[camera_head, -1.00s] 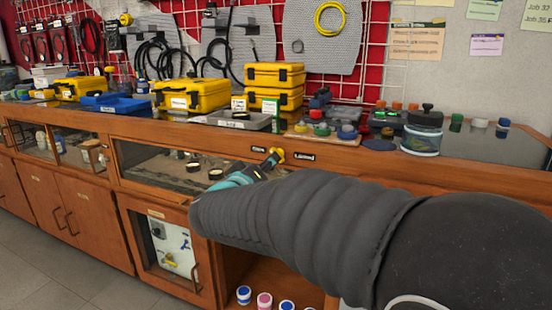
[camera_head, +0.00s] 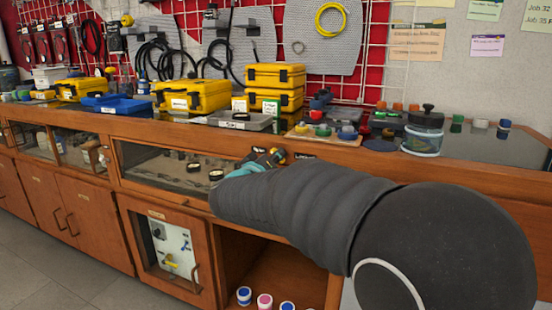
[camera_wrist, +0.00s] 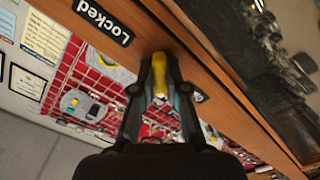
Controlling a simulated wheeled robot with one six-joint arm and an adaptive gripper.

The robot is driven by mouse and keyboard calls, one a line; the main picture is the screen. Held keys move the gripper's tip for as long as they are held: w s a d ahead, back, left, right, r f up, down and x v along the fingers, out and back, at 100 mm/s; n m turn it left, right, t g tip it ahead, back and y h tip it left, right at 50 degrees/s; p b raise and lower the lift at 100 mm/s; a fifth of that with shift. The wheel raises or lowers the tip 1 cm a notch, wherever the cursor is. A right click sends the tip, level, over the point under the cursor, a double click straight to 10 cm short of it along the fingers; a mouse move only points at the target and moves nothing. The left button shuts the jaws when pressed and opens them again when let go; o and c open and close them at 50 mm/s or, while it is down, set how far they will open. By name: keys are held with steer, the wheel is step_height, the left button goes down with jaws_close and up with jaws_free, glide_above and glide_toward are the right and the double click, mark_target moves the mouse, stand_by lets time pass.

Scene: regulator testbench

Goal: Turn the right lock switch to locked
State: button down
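The right lock switch is a yellow knob (camera_wrist: 159,72) on the wooden front rail below the bench top. In the wrist view it lies between the two fingers of my gripper (camera_wrist: 160,80), and narrow gaps seem to show beside it. The fingers look open around it; contact is not clear. A black "Locked" label (camera_wrist: 102,20) is on the rail near it. In the head view my teal gripper (camera_head: 262,162) is at the rail and covers much of the switch. My arm partly covers the "Locked" label (camera_head: 305,155) there.
A glass-fronted sand compartment (camera_head: 160,170) is left of my gripper. Yellow cases (camera_head: 190,95), a grey tray (camera_head: 240,121) and a lidded jar (camera_head: 423,133) stand on the bench top. An open shelf with several small jars (camera_head: 264,300) is below.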

steer(key=shift+m, duration=0.4)
steer(key=shift+m+b, duration=1.7)
steer(key=shift+m, duration=6.8)
steer(key=c, duration=1.2)
jaws_free()
steer(key=shift+s, duration=0.1)
